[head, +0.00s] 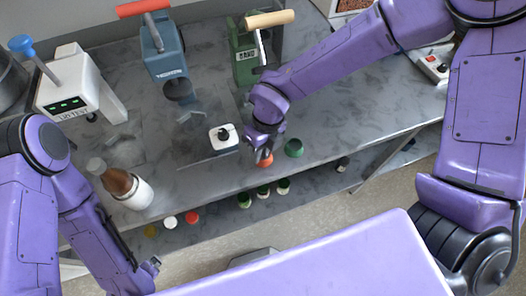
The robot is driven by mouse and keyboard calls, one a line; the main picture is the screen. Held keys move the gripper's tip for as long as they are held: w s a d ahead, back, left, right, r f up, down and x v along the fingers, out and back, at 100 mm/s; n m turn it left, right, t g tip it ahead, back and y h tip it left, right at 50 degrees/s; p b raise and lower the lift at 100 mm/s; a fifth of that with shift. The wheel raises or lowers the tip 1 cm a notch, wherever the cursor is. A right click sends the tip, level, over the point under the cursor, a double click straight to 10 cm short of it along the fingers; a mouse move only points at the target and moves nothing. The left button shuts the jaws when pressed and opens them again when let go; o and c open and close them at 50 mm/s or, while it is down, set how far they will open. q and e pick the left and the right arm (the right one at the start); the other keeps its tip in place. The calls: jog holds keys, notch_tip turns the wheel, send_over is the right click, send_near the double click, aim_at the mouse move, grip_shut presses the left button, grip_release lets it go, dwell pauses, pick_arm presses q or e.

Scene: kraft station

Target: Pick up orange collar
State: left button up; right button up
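An orange collar (265,161), a small round piece, lies near the front edge of the grey marbled table (330,135). My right gripper (263,150) points down right at it, and its fingers cover the collar's back part. I cannot tell whether the fingers are closed on it or only around it. The collar seems to be at table height. My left gripper (152,268) is low at the left, in front of the table and away from the collar; its finger opening is not clear.
A green round piece (294,148) lies close right of the orange collar. A white block with a black knob (224,138) stands to the left. Blue (165,55), green (246,58) and white (75,90) devices stand behind.

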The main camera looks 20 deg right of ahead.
jog(key=shift+x, duration=0.85)
grip_shut()
jog(key=shift+r, duration=0.1)
